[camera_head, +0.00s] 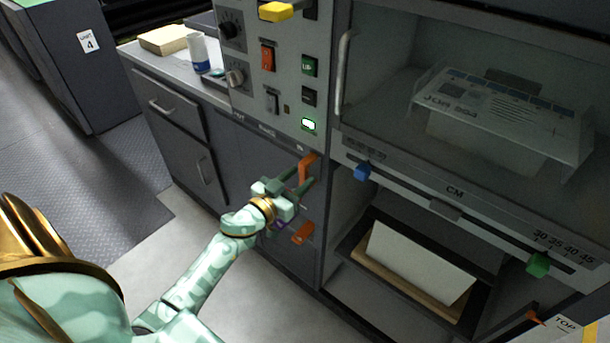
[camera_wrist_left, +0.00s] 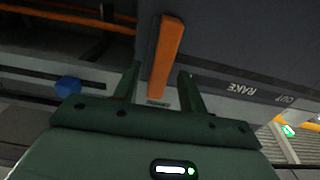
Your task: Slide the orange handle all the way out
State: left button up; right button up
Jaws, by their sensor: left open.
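The orange handle (camera_head: 307,164) is on the dark front panel below the switches. In the left wrist view the orange handle (camera_wrist_left: 165,58) is a long bar beside the printed words RAKE and OUT. My left gripper (camera_head: 303,178) is at the handle, and its fingers cover part of it in the head view. In the left wrist view my left gripper (camera_wrist_left: 157,83) is open, with one green finger on each side of the bar's end. Gaps show between bar and fingers there, so it is not clamped. My right gripper is not in view.
A second orange handle (camera_head: 302,234) sits lower on the same panel, with a purple piece beside it. A blue knob (camera_head: 362,171) and a green knob (camera_head: 538,264) are on the slotted rail at right. An open shelf holds a tray of paper (camera_head: 418,262).

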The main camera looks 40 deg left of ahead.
pick_arm(q)
jog(key=shift+w+d, duration=0.1)
jog(key=shift+w, duration=1.2)
